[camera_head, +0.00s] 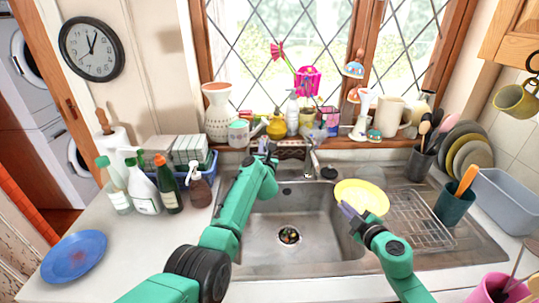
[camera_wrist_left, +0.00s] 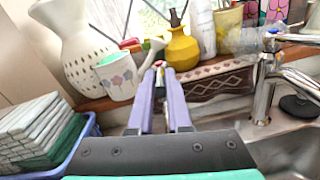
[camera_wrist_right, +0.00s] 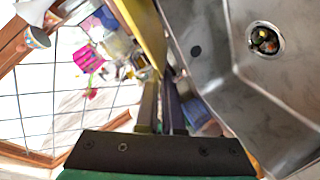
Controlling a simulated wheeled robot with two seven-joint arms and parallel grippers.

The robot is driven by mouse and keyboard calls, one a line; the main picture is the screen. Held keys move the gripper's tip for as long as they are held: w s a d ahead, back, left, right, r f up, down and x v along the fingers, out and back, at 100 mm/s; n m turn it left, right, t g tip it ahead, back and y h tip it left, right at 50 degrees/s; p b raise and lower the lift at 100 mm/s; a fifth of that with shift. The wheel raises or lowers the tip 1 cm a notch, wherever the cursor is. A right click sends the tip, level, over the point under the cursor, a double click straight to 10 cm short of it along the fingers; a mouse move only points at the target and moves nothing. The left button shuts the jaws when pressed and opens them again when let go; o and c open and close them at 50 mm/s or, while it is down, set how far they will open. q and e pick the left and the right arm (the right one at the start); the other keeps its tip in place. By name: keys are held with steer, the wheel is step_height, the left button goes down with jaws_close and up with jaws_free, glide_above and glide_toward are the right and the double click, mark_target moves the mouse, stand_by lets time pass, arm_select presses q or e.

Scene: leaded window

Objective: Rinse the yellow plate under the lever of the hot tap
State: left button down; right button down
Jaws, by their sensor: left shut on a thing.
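The yellow plate (camera_head: 362,197) is tilted above the right side of the sink (camera_head: 290,240). My right gripper (camera_head: 347,210) is shut on its near left edge. In the right wrist view the plate (camera_wrist_right: 146,30) shows nearly edge-on between the fingers (camera_wrist_right: 161,90). A chrome tap (camera_head: 312,160) stands behind the sink, left of the plate; it also shows in the left wrist view (camera_wrist_left: 265,85). My left gripper (camera_head: 264,150) is left of this tap. Its fingertips (camera_wrist_left: 159,70) are shut on a small red-and-white piece, apparently the hot tap's lever, mostly hidden. I see no running water.
Bottles (camera_head: 143,190) and a blue crate (camera_head: 208,170) stand left of the sink. A blue plate (camera_head: 74,258) lies on the left worktop. A wire rack (camera_head: 420,220) is right of the sink. Pots and ornaments crowd the windowsill behind the tap. The sink basin is clear around its drain (camera_head: 289,235).

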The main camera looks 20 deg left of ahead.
arm_select(q)
steer(key=shift+f, duration=0.1)
steer(key=c, duration=0.9)
jaws_free()
steer(key=shift+o, duration=0.2)
steer(key=shift+s, duration=0.1)
